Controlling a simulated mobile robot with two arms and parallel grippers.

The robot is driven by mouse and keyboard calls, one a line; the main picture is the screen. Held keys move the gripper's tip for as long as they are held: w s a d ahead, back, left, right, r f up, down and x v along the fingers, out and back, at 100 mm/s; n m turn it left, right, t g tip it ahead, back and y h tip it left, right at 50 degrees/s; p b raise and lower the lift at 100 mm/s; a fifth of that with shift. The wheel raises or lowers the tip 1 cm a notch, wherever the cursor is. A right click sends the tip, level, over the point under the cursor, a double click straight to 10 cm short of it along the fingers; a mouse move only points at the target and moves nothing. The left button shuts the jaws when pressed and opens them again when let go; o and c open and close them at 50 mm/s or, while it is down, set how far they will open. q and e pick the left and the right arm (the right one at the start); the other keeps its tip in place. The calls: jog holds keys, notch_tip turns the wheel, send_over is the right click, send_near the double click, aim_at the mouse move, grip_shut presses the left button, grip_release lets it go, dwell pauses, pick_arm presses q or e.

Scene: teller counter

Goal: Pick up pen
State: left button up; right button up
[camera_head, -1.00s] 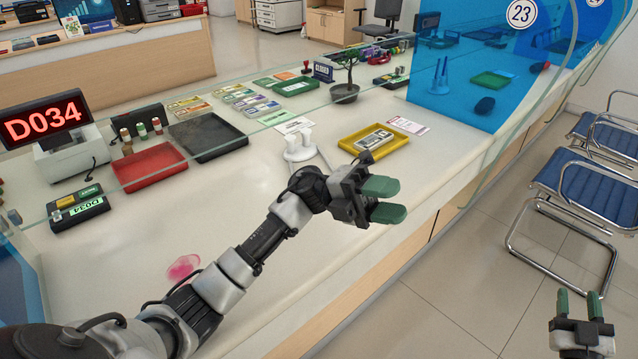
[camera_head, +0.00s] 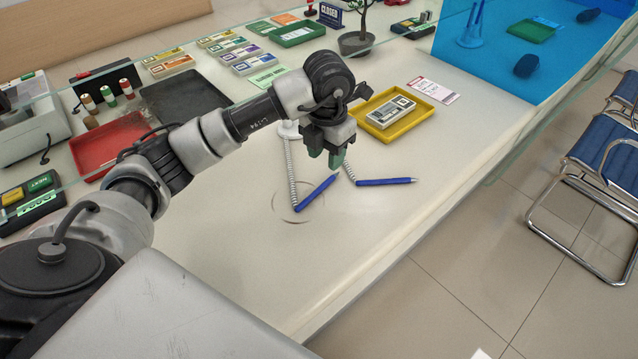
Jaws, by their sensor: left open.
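Two blue pens on white coiled cords lie on the pale counter (camera_head: 250,260). The left pen (camera_head: 316,193) lies slanted, across a faint ring mark; the right pen (camera_head: 388,182) lies nearly level across the picture. My left gripper (camera_head: 326,158) points down, open and empty, close behind the upper end of the left pen and left of the right one. Its height above the counter is hard to tell. The white pen base (camera_head: 289,131) is mostly hidden behind my left arm. My right gripper is out of view.
A yellow tray (camera_head: 431,107) with a bundle of notes stands just right of the gripper. A red tray (camera_head: 100,148) and a dark tray (camera_head: 190,97) lie at the left. A blue partition (camera_head: 470,72) rises at the right. The counter in front of the pens is clear.

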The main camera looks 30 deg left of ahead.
aim_at(325, 183)
pick_arm(q)
notch_tip(325, 183, down, 2)
jog(key=shift+f, duration=0.2)
notch_tip(325, 183, down, 6)
jog(key=shift+w+a+r, duration=0.1)
jog(key=shift+w+a, duration=0.05)
grip_shut()
dwell(0.3)
